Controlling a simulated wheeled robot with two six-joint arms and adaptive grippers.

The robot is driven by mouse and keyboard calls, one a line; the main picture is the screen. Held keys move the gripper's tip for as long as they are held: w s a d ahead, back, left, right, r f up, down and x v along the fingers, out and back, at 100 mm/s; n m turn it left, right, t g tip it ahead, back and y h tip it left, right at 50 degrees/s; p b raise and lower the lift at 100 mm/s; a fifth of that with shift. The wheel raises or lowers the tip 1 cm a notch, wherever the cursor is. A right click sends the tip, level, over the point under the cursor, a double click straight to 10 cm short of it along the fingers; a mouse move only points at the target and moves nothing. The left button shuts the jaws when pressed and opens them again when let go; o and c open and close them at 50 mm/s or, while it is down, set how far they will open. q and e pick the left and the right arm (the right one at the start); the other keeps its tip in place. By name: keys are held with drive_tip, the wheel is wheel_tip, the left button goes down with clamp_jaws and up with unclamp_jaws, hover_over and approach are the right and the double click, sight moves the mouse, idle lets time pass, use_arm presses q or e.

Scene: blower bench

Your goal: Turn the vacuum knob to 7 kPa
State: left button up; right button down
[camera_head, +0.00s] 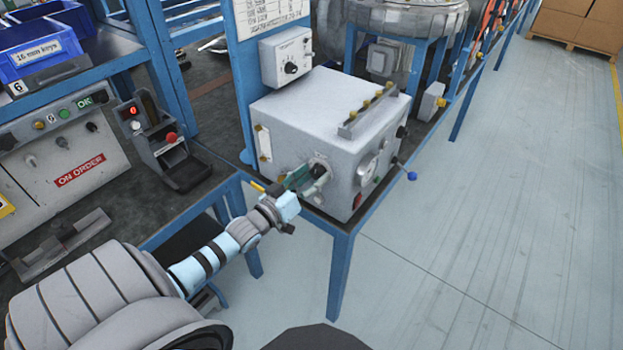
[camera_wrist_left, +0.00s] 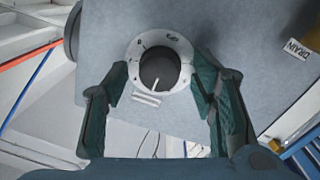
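A dark round knob (camera_wrist_left: 160,70) with a white pointer line sits in a pale round dial (camera_wrist_left: 137,53) on a grey panel in the left wrist view. The pointer slants toward the lower edge of that view; the dial marks are too small to read. In the head view the dial (camera_head: 320,166) is on the front of the grey box (camera_head: 310,120), partly hidden by my gripper. My left gripper (camera_head: 302,177) is open, with its green-padded fingers on either side of the knob and visible gaps to it. My right gripper is not in view.
A small white control box (camera_head: 286,57) with its own black knob stands behind the grey box. A blue-ended lever (camera_head: 411,176) sticks out at the box's right. A DRAIN label (camera_wrist_left: 297,49) is beside the dial.

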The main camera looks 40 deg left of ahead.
use_arm(q)
drive_tip(key=c, duration=1.1)
drive_tip(key=shift+m, duration=0.3)
drive_tip(key=m+p, duration=0.2)
drive_tip(key=m, duration=0.1)
drive_tip(key=shift+r, duration=0.15)
drive_tip(key=m+p, duration=0.3)
drive_tip(key=m, duration=0.1)
drive_tip(key=shift+m, duration=0.4)
drive_tip(key=m+p, duration=0.2)
drive_tip(key=m, duration=0.1)
drive_tip(key=shift+g+y, duration=0.3)
drive_tip(key=shift+m+p, duration=0.65)
drive_tip(key=shift+m, duration=1.25)
